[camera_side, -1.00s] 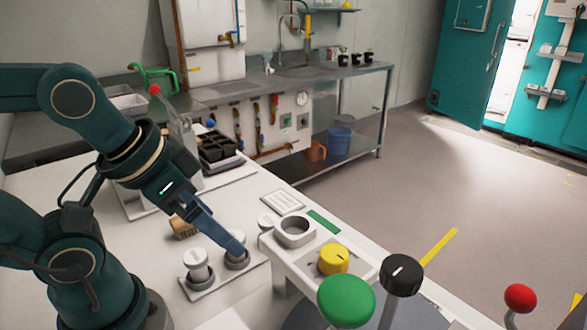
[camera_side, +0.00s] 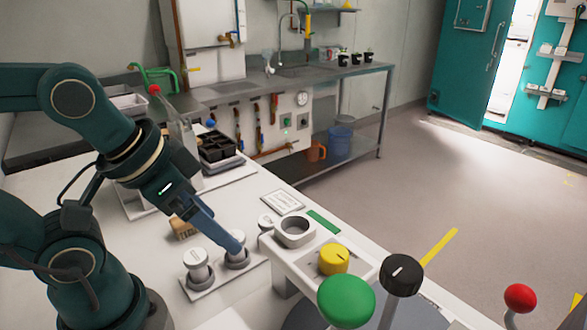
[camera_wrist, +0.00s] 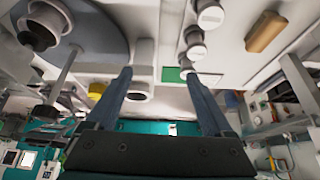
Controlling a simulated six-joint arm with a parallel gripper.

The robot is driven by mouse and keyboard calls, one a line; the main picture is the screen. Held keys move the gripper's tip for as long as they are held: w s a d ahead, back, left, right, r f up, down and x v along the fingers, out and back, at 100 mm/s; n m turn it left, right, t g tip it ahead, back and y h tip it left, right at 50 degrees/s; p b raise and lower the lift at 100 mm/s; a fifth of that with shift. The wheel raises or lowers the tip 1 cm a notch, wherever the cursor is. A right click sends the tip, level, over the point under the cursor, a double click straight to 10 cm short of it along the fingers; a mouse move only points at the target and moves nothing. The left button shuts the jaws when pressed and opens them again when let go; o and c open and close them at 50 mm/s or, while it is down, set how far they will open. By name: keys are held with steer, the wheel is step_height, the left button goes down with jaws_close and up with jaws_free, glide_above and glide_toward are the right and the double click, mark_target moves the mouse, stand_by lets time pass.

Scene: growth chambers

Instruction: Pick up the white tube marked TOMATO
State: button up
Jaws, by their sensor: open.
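Two white capped tubes stand upright in a small holder on the white bench. In the side view they are the left tube (camera_side: 196,260) and the right tube (camera_side: 238,262). I cannot read a label on either, so I cannot tell which is marked TOMATO. My gripper (camera_side: 233,245) points down at the right tube and hides part of it. The wrist view shows my gripper (camera_wrist: 157,73) open with nothing between its fingers. Two white tubes appear there at the top, one at the edge (camera_wrist: 210,14) and one lower (camera_wrist: 194,44), near the right fingertip.
A brown block (camera_side: 183,229) lies behind the tubes. A black pot tray (camera_side: 220,147) stands further back.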

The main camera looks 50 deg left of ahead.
steer(key=m, duration=0.3)
steer(key=m+g+y, duration=0.1)
steer(key=m+g, duration=0.5)
steer(key=m, duration=0.2)
glide_above(196, 256)
steer(key=f, duration=0.4)
steer(key=d+f, duration=0.1)
steer(key=f, duration=0.1)
steer(key=shift+w, duration=0.35)
steer(key=shift+s+a+f, duration=0.25)
steer(key=shift+a+f, duration=0.1)
steer(key=shift+f, duration=0.4)
steer(key=shift+s+a+f, duration=0.1)
steer(key=shift+f, duration=1.05)
steer(key=shift+s+a+f, duration=0.1)
steer(key=shift+f, duration=1)
jaws_close()
steer(key=shift+w+r, duration=0.1)
